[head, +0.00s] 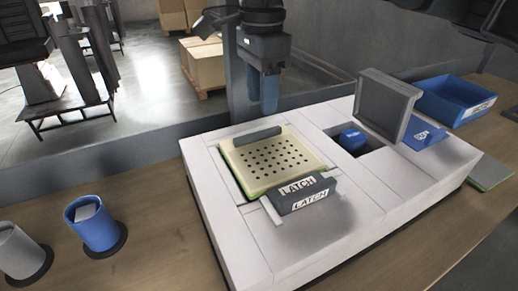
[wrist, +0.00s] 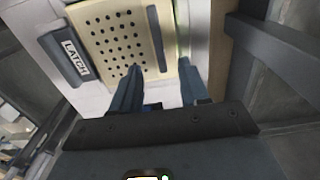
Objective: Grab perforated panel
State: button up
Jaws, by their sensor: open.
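The perforated panel (head: 272,166) is a cream plate with rows of dark holes and a grey bar (head: 257,136) along its far edge. It sits in a recess of the white fixture, with a green edge showing beneath it. A dark block marked LATCH (head: 303,194) stands at its near edge. My gripper (head: 262,106) points down above the panel's far side, its blue fingers apart and empty. In the wrist view the fingers (wrist: 162,78) are just beside the panel (wrist: 118,42) and its bar (wrist: 155,40), with the latch (wrist: 68,58) further off. I cannot tell the exact height gap.
The white fixture (head: 300,245) has a second recess holding a blue part (head: 352,139), beside an upright grey frame (head: 385,105). A blue bin (head: 455,100) stands at the right. Two cups, blue (head: 93,224) and grey (head: 20,252), stand on the wooden table (head: 160,235) at left.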

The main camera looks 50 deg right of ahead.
aim_at(258, 133)
jog(key=shift+w+a+f+p, duration=0.15)
jog(key=shift+f+p, duration=0.1)
jog(key=shift+f, duration=0.9)
jog(key=shift+s+a+f+p, duration=0.1)
jog(key=shift+f+p, duration=0.1)
jog(key=shift+f, duration=0.95)
jog(key=shift+w+a+f+p, duration=0.15)
jog(key=shift+f+p, duration=0.1)
jog(key=shift+f, duration=0.9)
jog(key=shift+s, duration=0.1)
grip_shut()
